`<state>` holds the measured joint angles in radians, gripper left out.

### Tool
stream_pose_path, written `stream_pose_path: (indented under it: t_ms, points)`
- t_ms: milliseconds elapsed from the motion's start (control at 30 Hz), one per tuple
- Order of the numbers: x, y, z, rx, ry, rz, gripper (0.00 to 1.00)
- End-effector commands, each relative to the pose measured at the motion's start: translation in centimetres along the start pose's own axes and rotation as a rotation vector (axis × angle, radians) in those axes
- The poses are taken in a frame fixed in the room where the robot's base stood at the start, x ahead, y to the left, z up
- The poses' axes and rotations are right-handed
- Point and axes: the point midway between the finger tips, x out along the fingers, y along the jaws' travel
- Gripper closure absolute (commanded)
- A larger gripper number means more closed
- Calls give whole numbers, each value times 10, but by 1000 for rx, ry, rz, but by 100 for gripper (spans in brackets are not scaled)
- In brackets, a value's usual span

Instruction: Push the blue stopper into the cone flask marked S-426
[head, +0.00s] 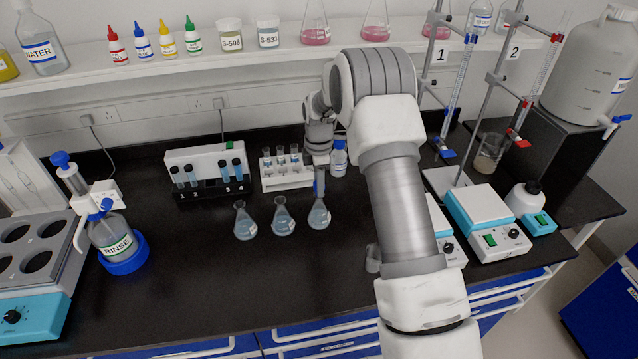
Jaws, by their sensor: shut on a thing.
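Three cone flasks with pale blue liquid stand in a row on the black bench: a left one (245,225), a middle one (283,222) and a right one (319,216). Their marks are too small to read, so I cannot tell which is S-426. My gripper (319,178) points down directly over the mouth of the right flask. It is shut on the blue stopper, which shows only as a small bluish patch at the fingertips. I cannot tell whether the stopper touches the flask neck or how deep it sits.
A tube rack (286,178) and a small capped bottle (338,160) stand close behind my gripper. A holder with dark tubes (208,185) is behind the left flask. A rinse bottle (112,240) stands at left. The bench front is mostly clear.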

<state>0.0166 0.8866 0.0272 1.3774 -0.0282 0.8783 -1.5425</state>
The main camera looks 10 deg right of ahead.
Motion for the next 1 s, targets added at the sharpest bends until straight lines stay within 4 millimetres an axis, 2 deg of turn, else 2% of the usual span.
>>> stream_pose_path:
  t_ms: [400, 433, 600, 633, 1000]
  points:
    - [9, 0, 0, 0, 0, 0, 100]
    - [9, 0, 0, 0, 0, 0, 63]
    - [9, 0, 0, 0, 0, -1, 33]
    - [9, 0, 0, 0, 0, -1, 30]
    - [4, 0, 0, 0, 0, -1, 30]
